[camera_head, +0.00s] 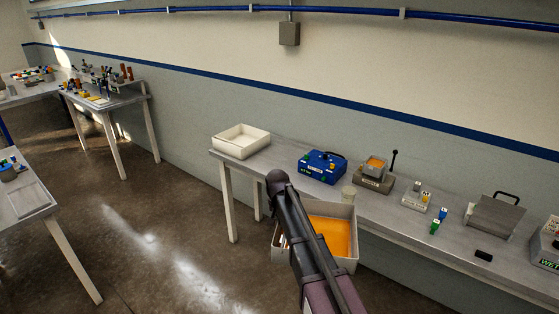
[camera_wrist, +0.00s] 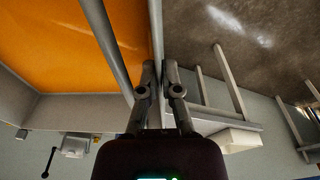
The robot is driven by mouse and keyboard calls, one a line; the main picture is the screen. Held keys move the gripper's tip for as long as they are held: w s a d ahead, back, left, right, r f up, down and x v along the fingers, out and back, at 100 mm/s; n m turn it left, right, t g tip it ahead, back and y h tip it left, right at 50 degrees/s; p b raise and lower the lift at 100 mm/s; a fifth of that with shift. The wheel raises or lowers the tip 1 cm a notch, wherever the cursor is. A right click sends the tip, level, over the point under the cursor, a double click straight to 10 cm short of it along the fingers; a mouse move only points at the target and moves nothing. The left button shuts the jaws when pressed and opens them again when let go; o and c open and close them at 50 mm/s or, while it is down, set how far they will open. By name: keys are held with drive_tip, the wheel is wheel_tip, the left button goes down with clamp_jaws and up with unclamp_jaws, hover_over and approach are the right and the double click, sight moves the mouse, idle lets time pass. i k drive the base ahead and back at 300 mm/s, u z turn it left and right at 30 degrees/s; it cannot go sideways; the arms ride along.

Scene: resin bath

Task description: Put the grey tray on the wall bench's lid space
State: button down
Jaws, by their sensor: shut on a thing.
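The grey tray (camera_head: 331,209) has an orange floor inside. In the head view it is in front of the wall bench (camera_head: 377,207), partly hidden by my arm. In the wrist view, its thin grey wall (camera_wrist: 156,22) passes between the fingertips of my gripper (camera_wrist: 157,72), which is shut on that wall. The orange inside (camera_wrist: 60,40) fills the upper left there. My fingers are hidden in the head view. I cannot tell which bare part of the bench is the lid space.
Along the bench stand a cream tray (camera_head: 241,141), a blue box (camera_head: 322,166), a grey unit with an orange top (camera_head: 374,172), small bottles (camera_head: 435,227) and a grey handled piece (camera_head: 495,218). A small black block (camera_head: 484,255) lies near the front edge. Open floor (camera_head: 150,235) is at left.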

sight(278, 158)
drive_tip(key=z, duration=0.05)
drive_tip(key=i, duration=1.95)
